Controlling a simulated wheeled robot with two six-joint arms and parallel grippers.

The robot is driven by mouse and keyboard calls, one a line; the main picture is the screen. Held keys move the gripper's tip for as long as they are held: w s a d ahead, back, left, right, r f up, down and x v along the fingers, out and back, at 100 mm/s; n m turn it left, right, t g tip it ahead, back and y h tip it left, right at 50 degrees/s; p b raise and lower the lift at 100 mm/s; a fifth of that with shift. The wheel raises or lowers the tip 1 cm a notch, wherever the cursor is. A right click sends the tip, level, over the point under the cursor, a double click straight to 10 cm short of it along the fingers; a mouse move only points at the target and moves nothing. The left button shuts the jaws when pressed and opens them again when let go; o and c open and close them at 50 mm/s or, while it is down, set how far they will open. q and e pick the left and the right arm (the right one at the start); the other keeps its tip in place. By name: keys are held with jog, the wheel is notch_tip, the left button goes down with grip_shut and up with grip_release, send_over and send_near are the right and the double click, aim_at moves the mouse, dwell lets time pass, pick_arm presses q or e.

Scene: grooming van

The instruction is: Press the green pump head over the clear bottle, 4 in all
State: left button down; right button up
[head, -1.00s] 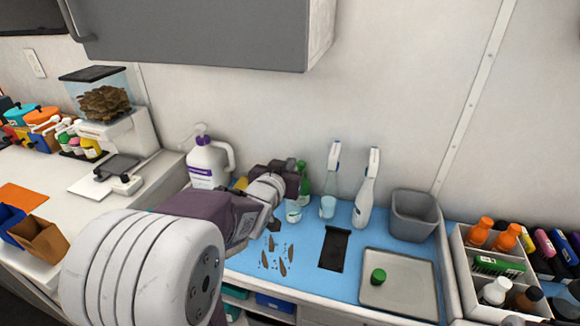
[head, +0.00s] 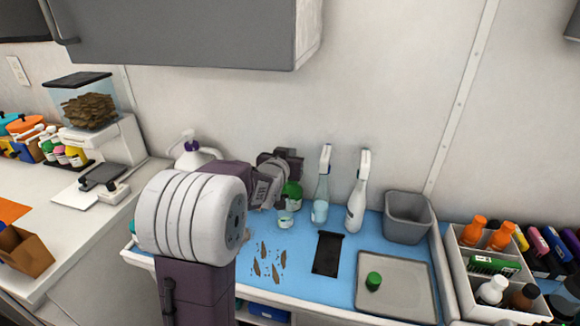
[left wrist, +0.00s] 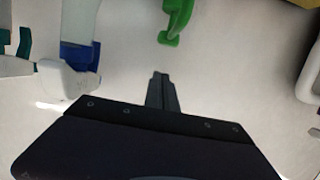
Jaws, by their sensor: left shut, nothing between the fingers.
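The green pump bottle (head: 292,192) stands on the blue mat against the wall in the head view, partly hidden by my arm and gripper. Its green pump head (left wrist: 176,22) shows at the top of the left wrist view, with the nozzle pointing down in the picture. The small clear bottle (head: 284,216) stands in front of the green bottle. My left gripper (head: 292,160) is above the green bottle, shut and empty. In the left wrist view its closed fingertips (left wrist: 158,76) are apart from the pump head in the picture. My right gripper is not in view.
Two spray bottles (head: 321,190) (head: 357,195) stand close to the right, then a grey bin (head: 408,217). A white jug (head: 195,155) is behind my arm. A black pad (head: 327,254) and a tray (head: 400,294) with a green cap lie in front.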

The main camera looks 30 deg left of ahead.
pick_arm(q)
jog(key=shift+s+f+b, duration=0.15)
jog(key=shift+f+b, duration=0.15)
jog(key=shift+f, duration=1.4)
notch_tip(320, 180, down, 2)
jog(key=shift+f+b, duration=0.15)
jog(key=shift+b, duration=1)
jog(key=shift+s, duration=0.1)
jog(key=shift+r+p, duration=0.2)
jog(key=shift+p, duration=0.1)
